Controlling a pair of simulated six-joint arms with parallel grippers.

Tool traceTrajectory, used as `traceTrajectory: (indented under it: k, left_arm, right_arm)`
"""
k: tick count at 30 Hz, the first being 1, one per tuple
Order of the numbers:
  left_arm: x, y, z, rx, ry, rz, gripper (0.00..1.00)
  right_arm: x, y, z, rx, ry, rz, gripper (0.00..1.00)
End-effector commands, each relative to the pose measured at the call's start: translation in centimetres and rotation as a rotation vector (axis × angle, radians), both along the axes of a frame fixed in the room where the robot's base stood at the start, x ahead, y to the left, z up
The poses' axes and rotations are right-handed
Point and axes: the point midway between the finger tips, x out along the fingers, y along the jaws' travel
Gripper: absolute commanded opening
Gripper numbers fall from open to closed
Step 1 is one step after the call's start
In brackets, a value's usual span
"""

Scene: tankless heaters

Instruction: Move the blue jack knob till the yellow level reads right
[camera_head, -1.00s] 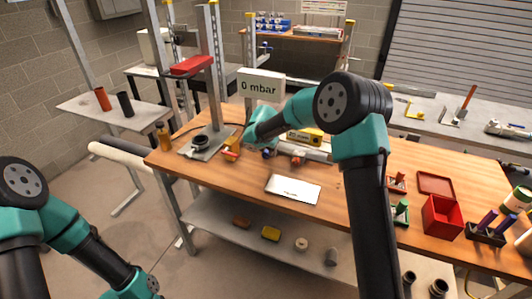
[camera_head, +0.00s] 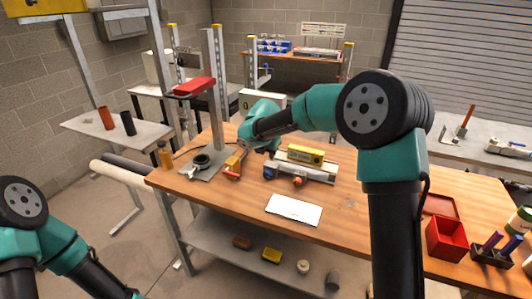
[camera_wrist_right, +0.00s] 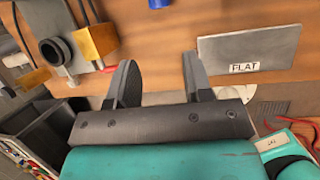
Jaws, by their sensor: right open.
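The yellow level (camera_head: 306,153) lies on a grey metal plate assembly (camera_head: 318,171) on the wooden bench; its reading is too small to make out. The blue jack knob (camera_head: 269,173) sits at the plate's left front, and an orange-red knob (camera_head: 298,181) is to its right. A bit of blue, apparently the knob, shows at the top edge of the right wrist view (camera_wrist_right: 160,3). My right gripper (camera_wrist_right: 158,80) is open and empty, with its fingers apart below that blue part. In the head view its fingertips are hard to make out. My left gripper is out of frame.
A stand with a black ring (camera_head: 201,160) and a yellow-orange block (camera_wrist_right: 97,41) are left of the knobs. A red box (camera_head: 445,240) is at the right. My right arm covers the bench's right middle.

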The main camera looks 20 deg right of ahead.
Motion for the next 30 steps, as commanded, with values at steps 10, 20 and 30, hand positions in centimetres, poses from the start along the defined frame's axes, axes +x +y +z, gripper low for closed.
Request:
traceTrajectory:
  k: [10, 20, 30]
  left_arm:
    - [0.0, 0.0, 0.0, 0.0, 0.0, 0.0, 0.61]
    - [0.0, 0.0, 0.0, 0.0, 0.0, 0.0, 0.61]
    - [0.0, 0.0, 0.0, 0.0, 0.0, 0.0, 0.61]
  right_arm:
    - [1.3, 1.7, -0.1, -0.104, 0.069, 0.04, 0.62]
    - [1.4, 1.9, 0.0, -0.123, 0.083, 0.046, 0.62]
    - [2.1, 1.3, -2.2, -0.123, 0.085, 0.046, 0.62]
